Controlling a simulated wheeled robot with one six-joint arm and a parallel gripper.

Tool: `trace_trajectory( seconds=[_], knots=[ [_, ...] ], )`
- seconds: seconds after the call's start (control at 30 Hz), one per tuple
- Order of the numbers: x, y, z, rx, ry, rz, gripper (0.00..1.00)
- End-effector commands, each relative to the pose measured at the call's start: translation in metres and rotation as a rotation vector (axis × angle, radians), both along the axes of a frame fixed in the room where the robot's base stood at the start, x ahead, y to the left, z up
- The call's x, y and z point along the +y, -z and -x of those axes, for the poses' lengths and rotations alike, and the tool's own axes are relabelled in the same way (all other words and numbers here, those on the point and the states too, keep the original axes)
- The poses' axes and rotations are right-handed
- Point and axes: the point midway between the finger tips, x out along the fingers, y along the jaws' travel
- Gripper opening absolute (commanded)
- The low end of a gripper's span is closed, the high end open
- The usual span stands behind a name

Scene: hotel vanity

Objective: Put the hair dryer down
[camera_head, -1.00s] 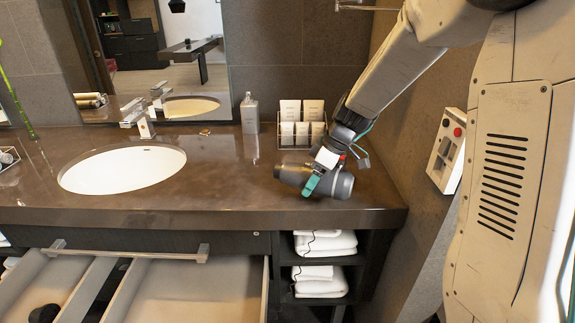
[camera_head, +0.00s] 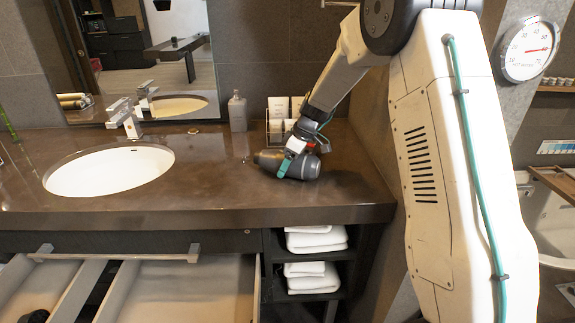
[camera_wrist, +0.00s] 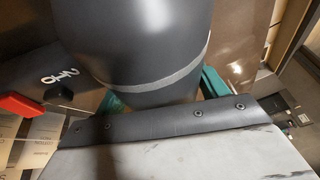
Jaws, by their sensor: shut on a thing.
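The hair dryer (camera_head: 305,167) is dark grey and lies low at the right end of the brown vanity counter (camera_head: 225,185). My gripper (camera_head: 285,166) is shut on it, with a teal finger across its near side. I cannot tell whether the dryer touches the counter. In the wrist view the dryer's grey body with a pale band (camera_wrist: 150,80) fills the upper middle, between teal fingers at its left and right. The lower side of the dryer is hidden.
A white sink (camera_head: 110,171) is set into the counter at the left. A soap bottle (camera_head: 237,111) and a card holder (camera_head: 276,112) stand at the back. An open drawer (camera_head: 190,290) and folded white towels (camera_head: 314,240) are below. The counter left of the dryer is clear.

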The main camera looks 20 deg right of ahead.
Motion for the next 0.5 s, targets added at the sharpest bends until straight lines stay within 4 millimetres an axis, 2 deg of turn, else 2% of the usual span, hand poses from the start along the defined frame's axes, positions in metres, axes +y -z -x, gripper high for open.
trace_trajectory(
  seconds=[0.37,0.4,0.47,0.5],
  knots=[
    [-0.0002,0.0052,-0.0003,-0.003,-0.001,0.001,0.23],
    [-0.0002,0.0061,0.0001,-0.001,-0.001,0.001,0.78],
    [-0.0002,0.0059,0.0001,-0.001,-0.001,0.001,0.94],
    [-0.0002,0.0059,0.0001,-0.001,-0.001,0.001,0.94]
  ],
)
